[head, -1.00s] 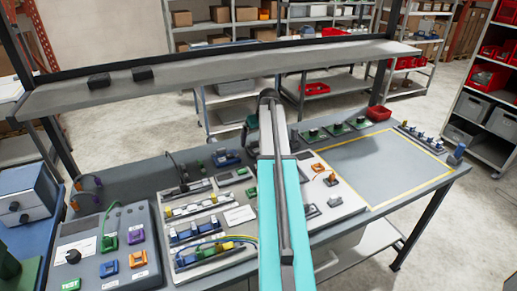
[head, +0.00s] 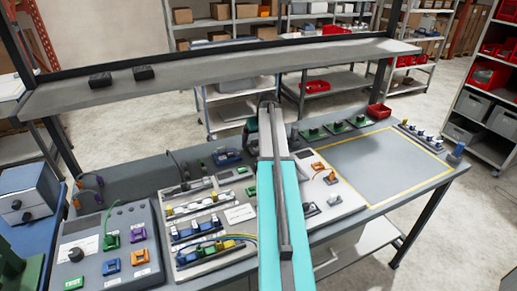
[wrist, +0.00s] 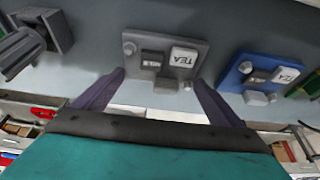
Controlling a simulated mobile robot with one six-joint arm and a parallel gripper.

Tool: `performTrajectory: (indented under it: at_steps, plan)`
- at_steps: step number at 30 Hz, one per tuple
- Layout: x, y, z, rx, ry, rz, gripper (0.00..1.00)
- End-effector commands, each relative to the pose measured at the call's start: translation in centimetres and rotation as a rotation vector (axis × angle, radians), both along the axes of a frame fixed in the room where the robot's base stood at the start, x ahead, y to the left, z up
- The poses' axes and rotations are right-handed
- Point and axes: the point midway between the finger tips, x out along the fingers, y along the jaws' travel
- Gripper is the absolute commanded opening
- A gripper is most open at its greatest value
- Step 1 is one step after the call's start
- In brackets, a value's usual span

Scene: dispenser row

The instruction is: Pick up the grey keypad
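The grey keypad (wrist: 165,59) is a flat grey plate with a white key marked TEA, a dark block and small knobs. It lies near the top centre of the wrist view. My gripper (wrist: 160,82) is open, with one dark finger to the left and one to the right of the keypad's near edge. Nothing is held, and I cannot tell whether the fingers touch the plate. In the head view my arm hides the fingertips, and I cannot make out the grey keypad there.
A similar blue keypad (wrist: 264,76) lies close to the right of the right finger. A dark grey part (wrist: 35,42) is at the upper left. In the head view, panels with modules fill the bench front; a yellow-outlined area (head: 385,163) is clear at right.

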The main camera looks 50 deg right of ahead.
Motion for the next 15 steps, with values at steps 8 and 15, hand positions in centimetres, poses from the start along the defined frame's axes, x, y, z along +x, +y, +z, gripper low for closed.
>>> performTrajectory:
  at_steps: [8, 15]
  plan:
    - [-0.02, -0.04, 0.04, 0.0, -0.001, -0.001, 0.61]
    - [-0.03, -0.07, 0.18, 0.0, -0.001, -0.001, 0.61]
